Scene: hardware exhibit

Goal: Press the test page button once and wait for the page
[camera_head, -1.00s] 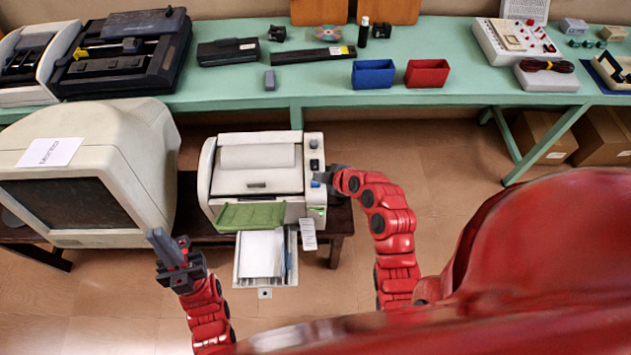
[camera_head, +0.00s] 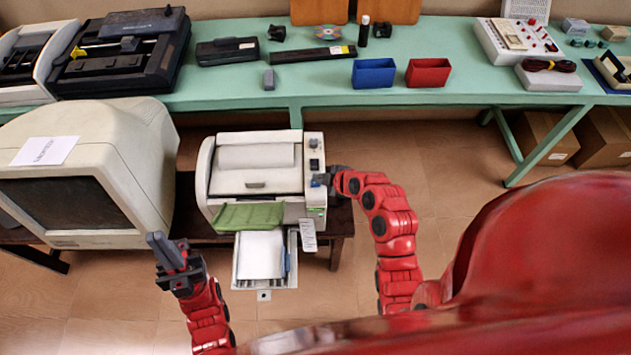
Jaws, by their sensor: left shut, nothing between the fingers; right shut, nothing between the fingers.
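A cream printer (camera_head: 225,185) stands on a low dark table in the middle of the view. Its right side carries a narrow panel (camera_head: 313,150) with dark controls and a green patch lower down. My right gripper (camera_head: 322,180) is shut with its tip at this panel; contact is too small to tell, and a button under the tip is hidden. A green flap (camera_head: 247,216) hangs at the printer's front, above a tray with white paper (camera_head: 260,254). A small tag (camera_head: 308,235) hangs beside the tray. My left gripper (camera_head: 160,247) is shut and empty, left of the tray.
A large cream monitor (camera_head: 130,160) with a paper label stands left of the printer. Behind is a long green bench (camera_head: 330,95) with a blue bin (camera_head: 373,74), a red bin (camera_head: 427,73) and several devices. Cardboard boxes (camera_head: 545,135) sit under it. Floor right of my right arm is clear.

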